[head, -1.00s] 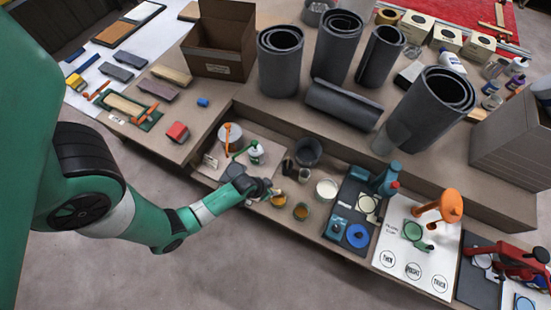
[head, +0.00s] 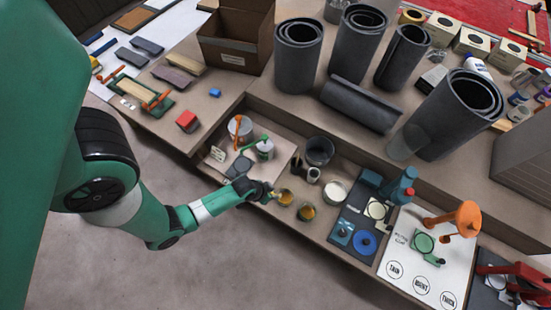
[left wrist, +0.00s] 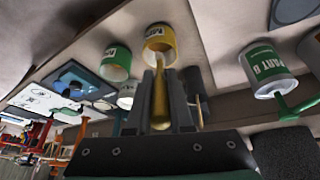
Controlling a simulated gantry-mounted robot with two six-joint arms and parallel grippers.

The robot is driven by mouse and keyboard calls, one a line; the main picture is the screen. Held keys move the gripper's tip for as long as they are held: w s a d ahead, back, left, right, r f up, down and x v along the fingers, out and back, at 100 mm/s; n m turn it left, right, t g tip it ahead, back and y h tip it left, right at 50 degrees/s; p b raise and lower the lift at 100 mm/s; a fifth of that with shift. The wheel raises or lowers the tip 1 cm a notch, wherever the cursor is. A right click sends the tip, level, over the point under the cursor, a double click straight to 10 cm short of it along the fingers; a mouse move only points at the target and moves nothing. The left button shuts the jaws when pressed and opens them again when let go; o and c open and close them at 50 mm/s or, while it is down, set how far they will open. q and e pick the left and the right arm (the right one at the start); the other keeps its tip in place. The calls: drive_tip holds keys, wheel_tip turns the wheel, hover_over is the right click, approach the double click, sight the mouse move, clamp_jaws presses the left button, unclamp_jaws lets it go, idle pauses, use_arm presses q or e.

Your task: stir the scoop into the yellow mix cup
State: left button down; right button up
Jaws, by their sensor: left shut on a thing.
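The yellow mix cup (head: 285,199) stands on the lower bench shelf and shows large in the left wrist view (left wrist: 159,38). My left gripper (head: 269,192) is just left of it in the head view. In the left wrist view its two fingers (left wrist: 162,105) are shut on a slim golden-brown tool (left wrist: 160,95), taken to be the scoop. The tool points at the yellow cup and overlaps its rim. I cannot tell how deep its far end reaches, or whether it touches the cup. My right gripper is not in view.
Dark cups (head: 319,152) stand farther back. A blue dispenser (head: 400,187) is to the right.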

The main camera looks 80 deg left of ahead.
use_arm(q)
drive_tip(key=shift+f+b, duration=0.35)
drive_tip(key=shift+f, duration=0.25)
drive_tip(key=b+x, duration=0.5)
drive_tip(key=x, duration=0.2)
drive_tip(key=shift+b, duration=0.35)
drive_tip(key=shift+d+r, duration=0.1)
